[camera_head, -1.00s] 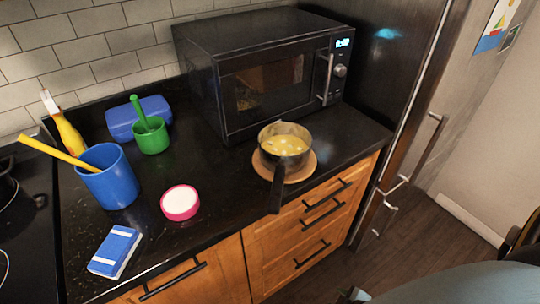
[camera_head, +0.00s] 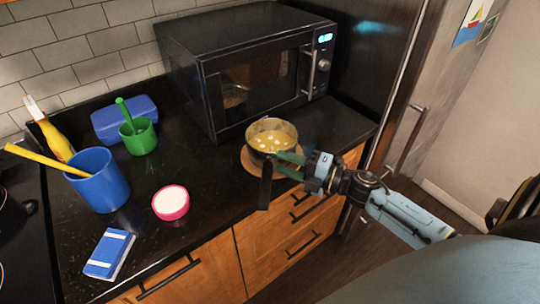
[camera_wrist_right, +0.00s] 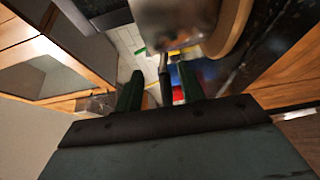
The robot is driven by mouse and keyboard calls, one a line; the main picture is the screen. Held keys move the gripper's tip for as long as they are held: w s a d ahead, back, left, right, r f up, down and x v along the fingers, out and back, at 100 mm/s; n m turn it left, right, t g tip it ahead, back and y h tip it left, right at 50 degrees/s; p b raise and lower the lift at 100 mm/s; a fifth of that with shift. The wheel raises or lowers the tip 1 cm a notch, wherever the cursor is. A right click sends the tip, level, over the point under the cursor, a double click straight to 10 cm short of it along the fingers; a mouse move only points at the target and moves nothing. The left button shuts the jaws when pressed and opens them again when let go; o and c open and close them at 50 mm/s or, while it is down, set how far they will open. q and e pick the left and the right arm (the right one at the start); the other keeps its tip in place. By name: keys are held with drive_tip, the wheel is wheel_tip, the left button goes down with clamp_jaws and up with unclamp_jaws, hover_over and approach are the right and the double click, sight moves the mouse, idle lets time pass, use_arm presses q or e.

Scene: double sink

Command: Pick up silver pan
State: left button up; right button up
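The silver pan (camera_head: 258,143) stands upright on a round wooden board (camera_head: 250,163) and holds yellowish liquid with pale pieces. Its dark handle (camera_head: 265,187) points toward the front edge of the counter. My right gripper (camera_head: 282,164) comes in from the right, with its green fingers spread beside the handle's base. In the right wrist view the pan body (camera_wrist_right: 175,22) is at the top, and the dark handle (camera_wrist_right: 165,82) shows between the two separated fingers of the right gripper (camera_wrist_right: 160,85). Contact with the handle cannot be told. My left gripper is not in view.
A black microwave (camera_head: 255,80) stands behind the pan. To the left are a pink-rimmed dish (camera_head: 171,202), a green cup (camera_head: 139,138), a blue cup (camera_head: 98,183), a blue box (camera_head: 122,118) and a blue sponge-like block (camera_head: 110,254). A fridge stands at right.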

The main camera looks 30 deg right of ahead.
sight(271, 159)
drive_tip(key=shift+f+p+x, duration=0.15)
drive_tip(key=shift+p+x, duration=0.05)
drive_tip(key=shift+x, duration=1.55)
drive_tip(key=shift+f+p+x, duration=0.15)
drive_tip(key=shift+x, duration=1.6)
clamp_jaws()
drive_tip(key=shift+r, duration=0.25)
